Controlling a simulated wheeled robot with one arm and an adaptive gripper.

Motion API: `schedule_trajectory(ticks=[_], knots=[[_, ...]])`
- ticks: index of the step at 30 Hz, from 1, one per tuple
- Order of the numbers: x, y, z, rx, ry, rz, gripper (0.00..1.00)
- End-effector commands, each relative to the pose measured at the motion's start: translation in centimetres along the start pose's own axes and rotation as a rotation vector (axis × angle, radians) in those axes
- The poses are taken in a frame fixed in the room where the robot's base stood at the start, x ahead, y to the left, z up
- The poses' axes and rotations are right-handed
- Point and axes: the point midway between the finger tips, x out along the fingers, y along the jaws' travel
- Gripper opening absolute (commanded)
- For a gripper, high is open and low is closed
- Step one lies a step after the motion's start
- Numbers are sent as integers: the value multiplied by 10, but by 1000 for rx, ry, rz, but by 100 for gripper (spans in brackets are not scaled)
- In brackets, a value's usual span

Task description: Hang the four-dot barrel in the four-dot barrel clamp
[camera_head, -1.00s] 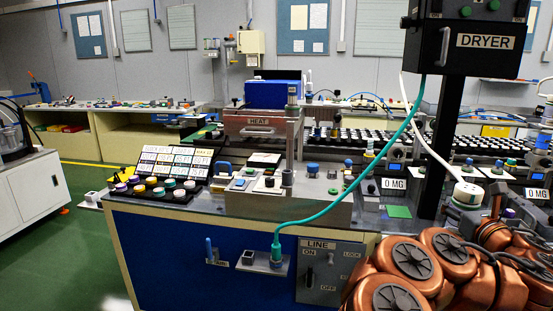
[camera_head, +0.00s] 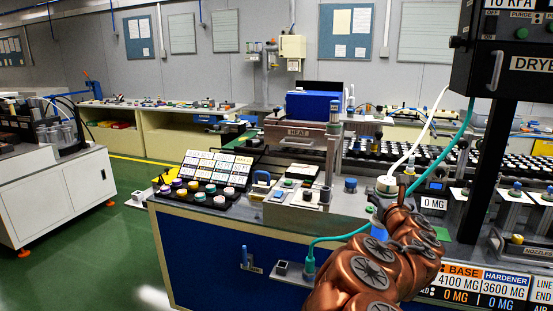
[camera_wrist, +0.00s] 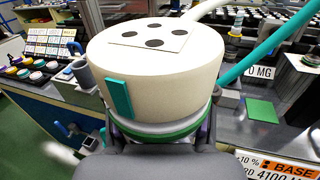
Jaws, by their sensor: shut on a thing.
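The four-dot barrel (camera_wrist: 155,68) is a wide cream cylinder with four black dots on a white label on its top and a teal tab on its side. It fills the middle of the wrist view, and its cream top (camera_head: 387,184) shows above my copper-coloured arm in the head view. My gripper (camera_wrist: 160,132) is shut around its lower part, by a green band. The barrel looks upright, held above the bench. I cannot single out the four-dot clamp; no clamp with a four-dot mark is readable.
A teal hose (camera_head: 332,239) runs from a fitting on the bench front towards my arm. A white hose (camera_head: 416,140) runs behind the barrel. The dryer post (camera_head: 485,170) stands at right. Coloured caps (camera_head: 200,190) and a heat press (camera_head: 297,132) are at left.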

Motion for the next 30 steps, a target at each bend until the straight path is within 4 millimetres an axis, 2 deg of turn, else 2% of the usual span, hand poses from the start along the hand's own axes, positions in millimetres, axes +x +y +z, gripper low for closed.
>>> schedule_trajectory(ticks=[1,6,12,18,30], knots=[[6,19,1,1,0,13,0],[20,66,-9,1,2,24,0],[28,106,-18,-1,0,33,0],[30,120,-22,1,-3,36,0],[30,120,-22,0,-2,34,0]])
